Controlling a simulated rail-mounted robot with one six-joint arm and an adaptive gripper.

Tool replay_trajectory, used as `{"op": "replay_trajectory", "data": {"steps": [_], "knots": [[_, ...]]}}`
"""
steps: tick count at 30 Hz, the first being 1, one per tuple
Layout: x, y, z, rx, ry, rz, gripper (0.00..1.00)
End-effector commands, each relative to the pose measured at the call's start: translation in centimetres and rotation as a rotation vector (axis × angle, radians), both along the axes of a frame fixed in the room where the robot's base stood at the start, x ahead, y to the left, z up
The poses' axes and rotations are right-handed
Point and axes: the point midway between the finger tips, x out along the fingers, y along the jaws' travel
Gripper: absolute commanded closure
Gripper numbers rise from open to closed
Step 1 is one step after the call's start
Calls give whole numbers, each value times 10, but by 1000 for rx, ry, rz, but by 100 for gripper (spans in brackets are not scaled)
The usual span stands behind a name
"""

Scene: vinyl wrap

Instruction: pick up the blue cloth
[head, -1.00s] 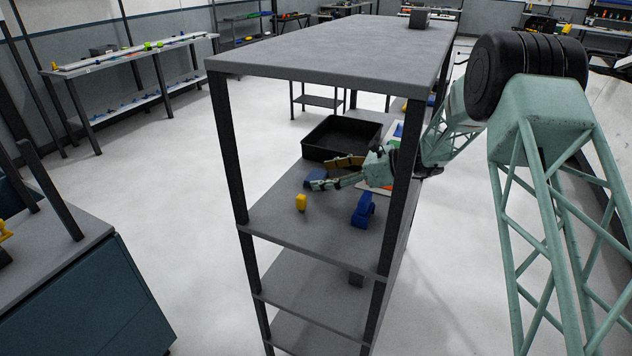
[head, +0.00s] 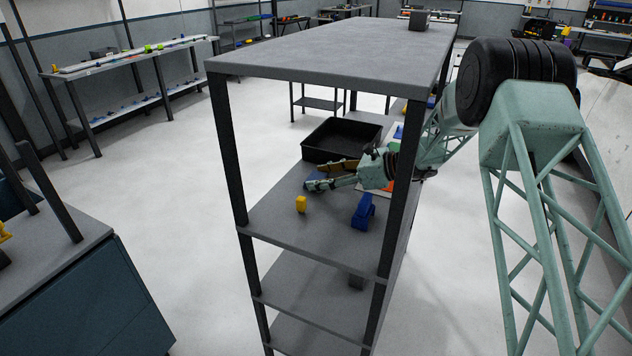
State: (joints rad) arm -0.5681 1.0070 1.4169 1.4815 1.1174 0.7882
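The blue cloth (head: 312,177) lies on the upper inner shelf of the grey rack, in front of the black tray. Only a small dark blue part shows, and my gripper hides the rest. My gripper (head: 325,175) reaches in from the right, low over the shelf, with its fingertips at the cloth. Its two fingers are spread apart, one on the far side and one on the near side. I cannot tell whether either finger touches the cloth.
A black tray (head: 341,139) stands behind my gripper. A yellow object (head: 301,204) and a blue tool-like object (head: 363,212) stand nearer on the shelf. The rack's top board (head: 330,52) is above, and a dark post (head: 398,200) stands close by my arm.

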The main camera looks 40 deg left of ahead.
Motion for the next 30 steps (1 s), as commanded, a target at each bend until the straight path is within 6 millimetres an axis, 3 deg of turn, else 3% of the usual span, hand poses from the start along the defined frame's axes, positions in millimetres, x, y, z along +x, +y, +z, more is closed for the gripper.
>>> {"op": "replay_trajectory", "data": {"steps": [3, 16, 27, 30], "knots": [[0, 0, 0, 0, 0, 0, 57], [0, 0, 4, 0, 0, 0, 57], [0, 0, 38, 2, -2, 0, 57], [6, -15, 36, 0, 1, -4, 57]]}}
